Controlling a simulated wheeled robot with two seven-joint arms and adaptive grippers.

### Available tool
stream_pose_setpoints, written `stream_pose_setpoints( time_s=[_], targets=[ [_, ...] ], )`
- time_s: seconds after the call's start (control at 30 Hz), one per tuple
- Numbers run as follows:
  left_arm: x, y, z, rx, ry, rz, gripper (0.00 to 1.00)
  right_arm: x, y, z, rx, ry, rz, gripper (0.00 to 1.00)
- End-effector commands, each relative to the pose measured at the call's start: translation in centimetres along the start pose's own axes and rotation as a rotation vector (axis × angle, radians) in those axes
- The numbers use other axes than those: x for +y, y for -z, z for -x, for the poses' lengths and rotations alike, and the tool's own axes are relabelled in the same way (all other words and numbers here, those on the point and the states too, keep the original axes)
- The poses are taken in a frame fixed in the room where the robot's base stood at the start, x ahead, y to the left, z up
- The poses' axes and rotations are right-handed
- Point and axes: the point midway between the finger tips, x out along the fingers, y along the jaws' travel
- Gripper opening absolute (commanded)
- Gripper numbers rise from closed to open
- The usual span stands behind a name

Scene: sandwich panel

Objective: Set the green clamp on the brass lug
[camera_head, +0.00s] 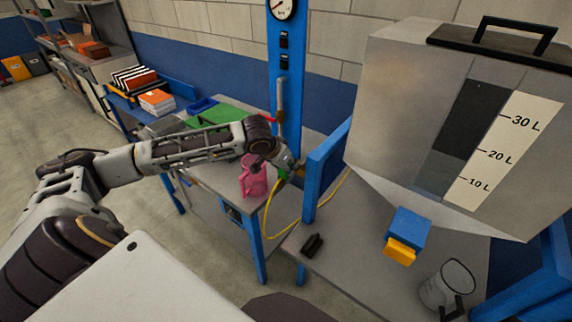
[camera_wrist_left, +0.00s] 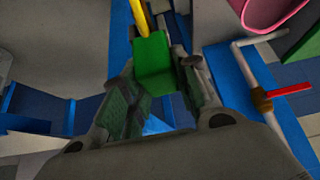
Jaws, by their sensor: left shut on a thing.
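My left gripper (camera_head: 287,170) reaches across the small table beside the blue post. It is shut on the green clamp (camera_wrist_left: 153,64), which sits between its two fingers in the left wrist view. The clamp shows only as a small green patch (camera_head: 283,174) in the head view. A yellow cable (camera_wrist_left: 138,18) runs from the clamp. I cannot make out the brass lug for certain; a brass-coloured fitting (camera_wrist_left: 262,100) with a red lever sits on a pipe, to the right of the gripper and apart from it. My right gripper is not in view.
A pink jug (camera_head: 250,182) stands on the table, close beside the left gripper. The yellow cable (camera_head: 268,222) hangs beside the table. At right are a large grey tank (camera_head: 400,100), a blue-and-yellow outlet (camera_head: 407,228), a clear jug (camera_head: 440,290) and a small black object (camera_head: 313,245).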

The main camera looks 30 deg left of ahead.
Motion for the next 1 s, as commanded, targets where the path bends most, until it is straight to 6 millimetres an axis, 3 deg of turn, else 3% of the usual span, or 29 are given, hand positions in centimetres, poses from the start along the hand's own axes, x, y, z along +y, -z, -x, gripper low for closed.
stream_pose_setpoints(
  time_s=[0.27, 0.3, 0.5, 1.0],
  targets=[
    [0.00, -0.12, -0.21, 0.001, 0.000, 0.000, 0.02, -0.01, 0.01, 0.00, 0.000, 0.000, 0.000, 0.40],
    [0.00, -0.12, -0.23, 0.001, 0.000, 0.000, 0.31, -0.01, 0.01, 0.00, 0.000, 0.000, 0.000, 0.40],
    [0.00, -0.13, -0.22, 0.001, 0.000, 0.000, 0.55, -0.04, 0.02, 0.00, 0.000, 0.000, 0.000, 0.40],
    [-0.06, -0.16, 0.17, 0.000, 0.001, 0.000, 0.55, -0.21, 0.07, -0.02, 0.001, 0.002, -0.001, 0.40]
  ],
)
